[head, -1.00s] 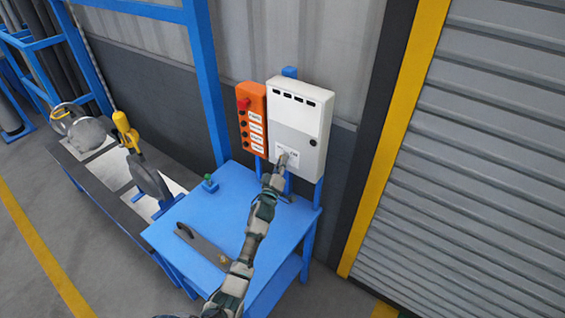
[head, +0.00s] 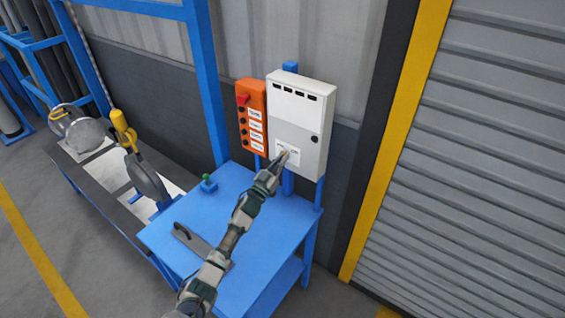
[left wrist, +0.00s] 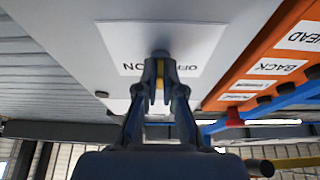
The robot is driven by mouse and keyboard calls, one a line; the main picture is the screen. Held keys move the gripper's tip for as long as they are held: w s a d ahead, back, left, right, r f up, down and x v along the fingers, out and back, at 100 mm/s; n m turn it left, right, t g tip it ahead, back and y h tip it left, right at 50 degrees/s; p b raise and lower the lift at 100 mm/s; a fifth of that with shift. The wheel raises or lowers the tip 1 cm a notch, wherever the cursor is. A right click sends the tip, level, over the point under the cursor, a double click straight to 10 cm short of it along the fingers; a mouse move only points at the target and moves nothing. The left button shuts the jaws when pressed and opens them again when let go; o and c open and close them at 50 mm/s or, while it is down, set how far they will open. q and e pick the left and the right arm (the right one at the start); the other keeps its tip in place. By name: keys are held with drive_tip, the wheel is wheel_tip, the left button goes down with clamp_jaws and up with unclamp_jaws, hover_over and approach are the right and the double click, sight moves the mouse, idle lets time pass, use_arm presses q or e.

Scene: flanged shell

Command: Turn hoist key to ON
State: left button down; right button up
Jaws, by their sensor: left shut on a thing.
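The white control box (head: 296,115) is mounted on blue posts behind the blue table. The switch label (head: 294,154) is low on its front. In the left wrist view the label (left wrist: 116,45) appears upside down, with OFF and ON beside the round key switch (left wrist: 160,55). My left gripper (head: 283,160) is at the label. In the left wrist view the gripper (left wrist: 160,88) is shut on the hoist key, a thin yellowish piece (left wrist: 160,74) between its fingertips. The fingers hide much of the key and part of the lettering, so I cannot tell its exact angle. My right gripper is not in view.
An orange button pendant (head: 251,118) with a red knob hangs close left of the box. A shutter door (head: 470,150) is at right.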

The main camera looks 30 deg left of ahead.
use_arm(q)
drive_tip(key=m+h, duration=0.1)
drive_tip(key=m, duration=0.1)
drive_tip(key=m+g+h, duration=0.1)
drive_tip(key=m, duration=0.2)
drive_tip(key=m+h, duration=0.1)
drive_tip(key=m, duration=0.2)
drive_tip(key=shift+a+f+g+h+b, duration=0.15)
drive_tip(key=shift+f+g+h+b, duration=0.15)
drive_tip(key=shift+b, duration=0.1)
drive_tip(key=shift+m+g+h, duration=0.5)
drive_tip(key=shift+m+h, duration=0.3)
drive_tip(key=shift+m, duration=1.2)
drive_tip(key=c, duration=1.4)
unclamp_jaws()
drive_tip(key=shift+o, duration=0.4)
drive_tip(key=shift+a+r, duration=0.1)
drive_tip(key=v, duration=1.2)
drive_tip(key=shift+a, duration=0.2)
